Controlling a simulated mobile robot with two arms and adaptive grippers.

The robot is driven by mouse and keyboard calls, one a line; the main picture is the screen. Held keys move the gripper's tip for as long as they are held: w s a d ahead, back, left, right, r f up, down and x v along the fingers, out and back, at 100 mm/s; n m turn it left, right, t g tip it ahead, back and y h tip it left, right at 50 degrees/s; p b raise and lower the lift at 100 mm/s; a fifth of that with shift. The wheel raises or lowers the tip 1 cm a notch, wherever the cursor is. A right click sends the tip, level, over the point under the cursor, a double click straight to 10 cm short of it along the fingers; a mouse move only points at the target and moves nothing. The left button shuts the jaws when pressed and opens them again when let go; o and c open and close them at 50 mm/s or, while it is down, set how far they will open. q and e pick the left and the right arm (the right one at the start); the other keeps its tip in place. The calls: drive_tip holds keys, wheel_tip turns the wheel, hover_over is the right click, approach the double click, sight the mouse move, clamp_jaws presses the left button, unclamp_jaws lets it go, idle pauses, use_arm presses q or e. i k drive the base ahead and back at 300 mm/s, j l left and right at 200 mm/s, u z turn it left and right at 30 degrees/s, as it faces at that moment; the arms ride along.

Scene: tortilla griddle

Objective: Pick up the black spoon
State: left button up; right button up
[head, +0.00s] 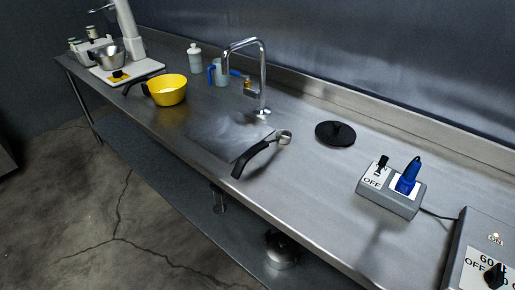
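A spoon-like utensil with a thick black handle (250,158) and a small round metal end (284,137) lies on the steel counter near its front edge, right of the sink. The handle points toward the front edge. A second black handle (136,86) sticks out to the left of a yellow bowl (168,90) further along the counter. I cannot tell whether it belongs to the bowl or to a separate spoon. Neither of my grippers is in view.
A faucet (262,75) stands behind the sink. A black round lid (335,133) and a switch box with a blue plug (407,178) are to the right. A control box (485,255) fills the lower right corner. Metal bowl (107,57) and bottle (194,55) stand at the back left.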

sight(283, 137)
drive_tip(key=z, duration=2.35)
drive_tip(key=u, duration=2.3)
drive_tip(key=j+z, duration=0.1)
drive_tip(key=z, duration=0.25)
drive_tip(key=i+j+z, duration=0.1)
drive_tip(key=z, duration=0.25)
drive_tip(key=j+z, duration=0.6)
drive_tip(key=j, duration=0.4)
drive_tip(key=j+z, duration=0.3)
drive_tip(key=j, duration=0.35)
drive_tip(key=k+j+z, duration=0.1)
drive_tip(key=j+z, duration=0.15)
drive_tip(key=j, duration=0.35)
